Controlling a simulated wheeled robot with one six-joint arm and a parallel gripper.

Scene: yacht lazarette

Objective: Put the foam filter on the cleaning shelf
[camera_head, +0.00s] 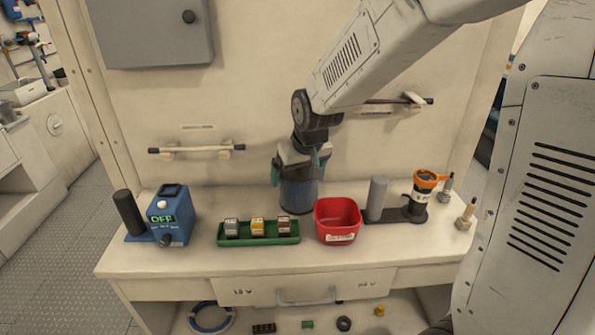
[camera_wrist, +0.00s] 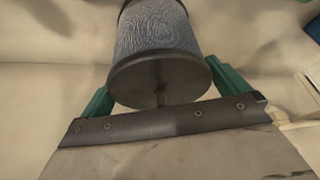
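A blue-grey cylinder with dark end caps (camera_head: 298,196), which looks like the foam filter, stands upright on the cream counter (camera_head: 400,258) at the back, left of the red bin. My gripper (camera_head: 297,172) is above it, pointing down, with its green fingers at either side of the cylinder's top. In the wrist view, the textured side and dark cap of the cylinder (camera_wrist: 158,38) fill the space between the fingertips (camera_wrist: 158,78). I cannot tell whether the fingers press on it. I cannot make out which surface is the cleaning shelf.
A red bin (camera_head: 337,213) stands close right of the cylinder. A green tray (camera_head: 258,240) with small blocks is in front. A blue device (camera_head: 172,215) reading OFF is at left. A grey stand with an orange-topped cup (camera_head: 423,190) is at right. A lower shelf (camera_head: 278,318) holds small items.

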